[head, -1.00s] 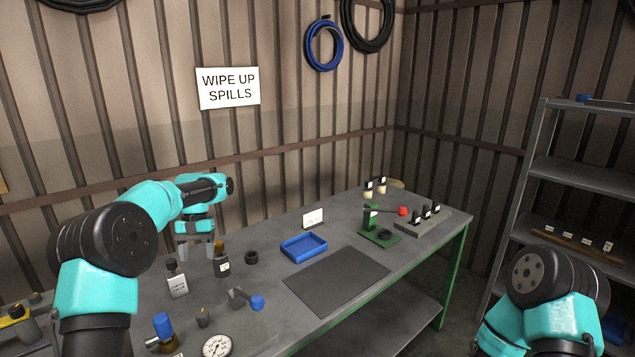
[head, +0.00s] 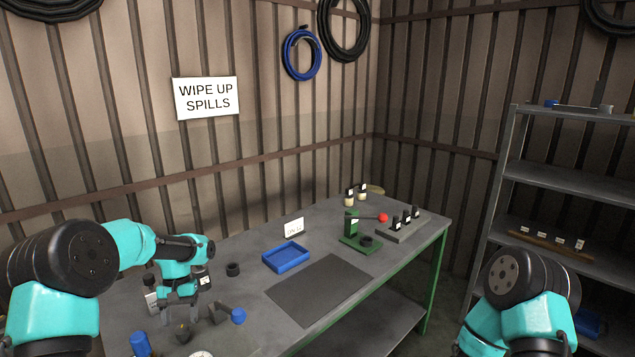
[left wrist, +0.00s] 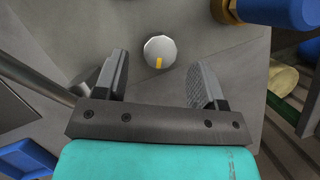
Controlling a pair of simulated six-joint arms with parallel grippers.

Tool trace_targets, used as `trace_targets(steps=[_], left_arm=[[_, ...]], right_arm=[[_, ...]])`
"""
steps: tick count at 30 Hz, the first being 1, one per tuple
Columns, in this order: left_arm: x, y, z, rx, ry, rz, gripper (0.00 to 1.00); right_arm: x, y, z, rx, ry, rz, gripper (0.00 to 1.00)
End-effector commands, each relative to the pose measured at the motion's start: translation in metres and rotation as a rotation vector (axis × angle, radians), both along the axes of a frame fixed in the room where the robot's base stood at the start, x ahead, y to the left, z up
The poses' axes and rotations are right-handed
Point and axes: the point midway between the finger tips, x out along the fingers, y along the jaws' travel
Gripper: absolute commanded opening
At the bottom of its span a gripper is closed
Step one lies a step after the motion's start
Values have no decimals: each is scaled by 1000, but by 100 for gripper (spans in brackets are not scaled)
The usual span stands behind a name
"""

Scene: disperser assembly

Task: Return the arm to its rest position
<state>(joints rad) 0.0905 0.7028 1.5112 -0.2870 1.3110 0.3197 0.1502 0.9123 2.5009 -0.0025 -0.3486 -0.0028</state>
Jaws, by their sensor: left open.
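My left arm reaches in from the left in the head view. Its gripper (head: 180,318) is open and low over the near left part of the workbench. In the left wrist view the two fingers (left wrist: 161,82) stand apart with nothing gripped. A small round grey knob with a yellow mark (left wrist: 160,48) shows beyond and between the fingertips. It appears as a small dark piece (head: 183,333) just below the gripper in the head view. My right arm's joint shows at the lower right, but its gripper is out of view.
A blue-ended fitting (head: 238,316) lies right of the gripper. A dark ring (head: 233,269), a blue tray (head: 287,257) and a dark mat (head: 318,290) lie farther right. A green press (head: 355,238) stands beyond. Bottles behind the gripper are partly hidden.

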Motion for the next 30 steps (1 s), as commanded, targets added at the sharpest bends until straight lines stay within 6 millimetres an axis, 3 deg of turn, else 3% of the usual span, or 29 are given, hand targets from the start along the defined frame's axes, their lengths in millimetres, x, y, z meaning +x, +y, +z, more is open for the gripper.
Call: trace_targets(steps=[17,23,30], left_arm=[[-2,0,-6,0,0,0,64],[4,1,7,0,-2,-1,64],[17,4,39,1,-4,0,64]], right_arm=[[0,0,0,0,0,0,43],[0,0,0,0,0,0,43],[0,0,0,0,0,0,43]])
